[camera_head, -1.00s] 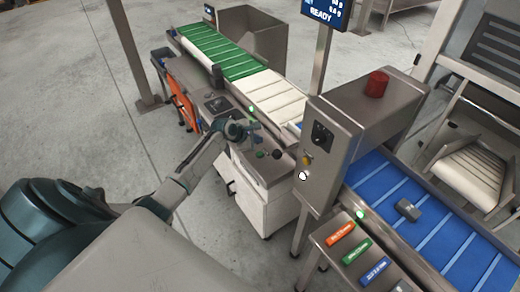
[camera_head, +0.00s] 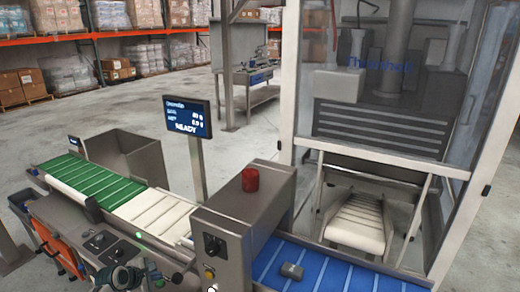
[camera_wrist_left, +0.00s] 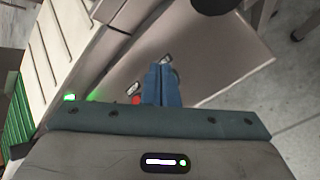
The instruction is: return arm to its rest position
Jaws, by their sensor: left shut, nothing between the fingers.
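My left gripper (camera_head: 154,272) shows at the bottom edge of the head view, over the control panel (camera_head: 105,245) of the weigher. Its blue fingers are pressed together and empty in the left wrist view (camera_wrist_left: 161,84). The wrist view looks down past them at the steel panel (camera_wrist_left: 205,60), where a red button (camera_wrist_left: 136,100) shows beside the fingers. I cannot tell how far the fingertips are above the panel. Most of my left arm is below the head view. My right gripper is not in view.
A green and white conveyor (camera_head: 150,209) runs behind the panel. A steel cabinet (camera_head: 240,215) with a red beacon (camera_head: 250,180) stands right of it. A grey block (camera_head: 291,271) lies on the blue belt (camera_head: 330,275). A display (camera_head: 187,117) reads READY.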

